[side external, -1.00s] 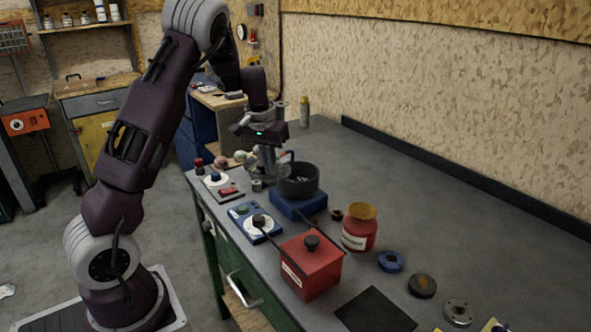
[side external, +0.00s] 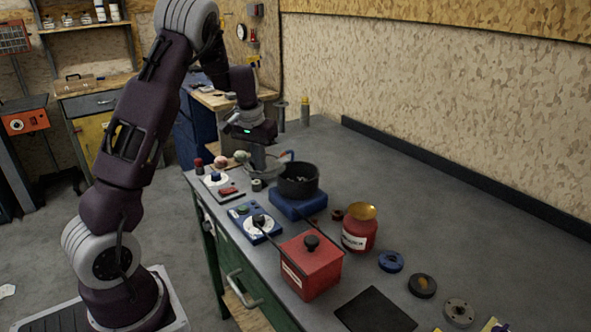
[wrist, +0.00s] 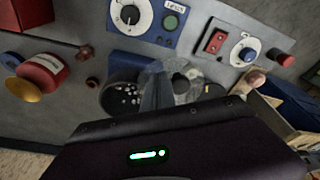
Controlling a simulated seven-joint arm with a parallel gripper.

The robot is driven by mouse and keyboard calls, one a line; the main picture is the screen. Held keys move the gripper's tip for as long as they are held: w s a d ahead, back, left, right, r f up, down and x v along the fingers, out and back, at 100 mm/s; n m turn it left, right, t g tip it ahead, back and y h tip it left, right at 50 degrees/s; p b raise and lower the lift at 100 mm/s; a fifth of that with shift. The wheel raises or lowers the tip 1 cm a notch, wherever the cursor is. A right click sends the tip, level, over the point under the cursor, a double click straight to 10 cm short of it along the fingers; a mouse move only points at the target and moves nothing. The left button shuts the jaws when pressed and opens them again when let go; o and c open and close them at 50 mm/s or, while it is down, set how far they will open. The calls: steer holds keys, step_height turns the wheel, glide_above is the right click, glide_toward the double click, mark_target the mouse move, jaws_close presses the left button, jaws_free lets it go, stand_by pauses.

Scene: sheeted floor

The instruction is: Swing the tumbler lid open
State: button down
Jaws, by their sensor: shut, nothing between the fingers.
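The tumbler has an open black drum (side external: 299,182) with small pale bits inside, on a blue base (side external: 297,204). The drum also shows in the wrist view (wrist: 122,97), left of centre. A clear, round, see-through piece (side external: 266,164), which looks like the lid, stands at the drum's left side, off the drum's mouth. My gripper (side external: 257,150) points down just above and behind this clear piece; its fingers are hard to make out. In the wrist view the gripper (wrist: 157,97) overlaps the clear piece, so I cannot tell whether they touch. It is shut and holds nothing.
A blue dial panel (side external: 255,223) and a grey switch panel (side external: 219,186) lie along the bench's front edge. A red box (side external: 311,268) with a black knob and a red jar (side external: 359,233) stand nearer the camera. The bench (side external: 430,215) is clear toward the back wall.

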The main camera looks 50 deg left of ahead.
mark_target(250, 167)
steer(key=shift+s+a, duration=0.15)
steer(key=shift+a, duration=0.4)
steer(key=shift+s+a, duration=0.15)
steer(key=shift+a, duration=0.35)
steer(key=shift+a, duration=1.1)
steer(key=shift+w+a, duration=0.15)
steer(key=shift+a, duration=0.45)
steer(key=shift+d, duration=0.1)
